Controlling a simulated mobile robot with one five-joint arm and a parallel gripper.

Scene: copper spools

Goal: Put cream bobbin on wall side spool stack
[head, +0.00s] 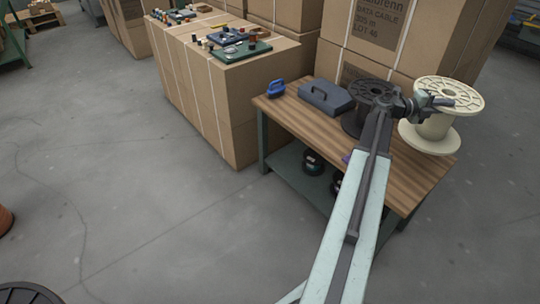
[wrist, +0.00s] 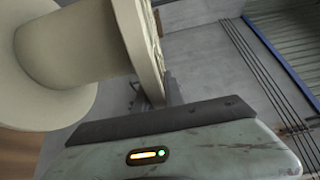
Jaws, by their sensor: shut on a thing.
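The cream bobbin (head: 432,126) is upright at the right end of the wooden workbench (head: 400,187); I cannot tell whether its lower flange touches the top. My gripper (head: 424,101) is shut on its upper flange, reaching in from the left. In the wrist view the cream bobbin (wrist: 75,45) fills the upper left, with its flange edge running down behind my gripper (wrist: 165,95). A black spool (head: 358,121) stands on the bench just left of it, partly hidden by my arm. I cannot make out a wall side spool stack.
A grey toolbox (head: 326,97) and a blue item (head: 276,88) lie on the bench's left part. Tall cartons (head: 400,40) stand behind it. More cartons (head: 215,110) stand left, with tools on top. A dark round spool (head: 28,293) is at bottom left. The left floor is mostly clear.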

